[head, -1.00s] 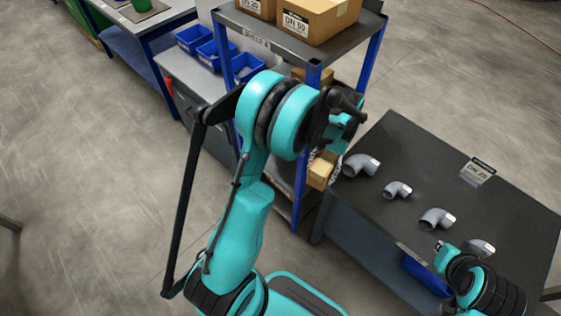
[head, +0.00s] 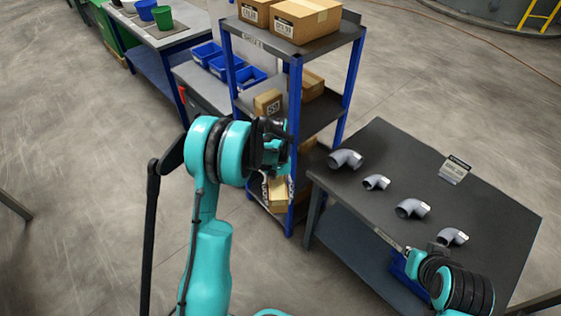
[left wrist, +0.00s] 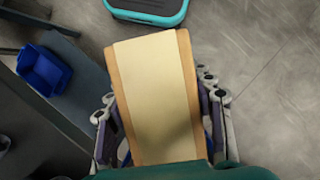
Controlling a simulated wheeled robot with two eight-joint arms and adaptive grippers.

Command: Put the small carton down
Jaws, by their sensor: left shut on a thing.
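The small carton (head: 277,196) is brown with a pale tape strip. My left gripper (head: 277,182) is shut on it, with a finger along each side. In the head view they are at the near post of the shelf rack (head: 295,120), at about lower-shelf height. I cannot tell whether the carton touches the rack. In the left wrist view the carton (left wrist: 155,95) fills the middle, slightly tilted, between the fingers (left wrist: 162,120). My right gripper (head: 412,256) is at the front edge of the dark table; its jaws are too small to read.
Another small carton (head: 267,103) and a larger box (head: 311,86) sit on the rack's middle shelf. Two boxes stand on top. The dark table (head: 440,215) to the right holds several grey pipe elbows and a sign (head: 455,170). Floor to the left is clear.

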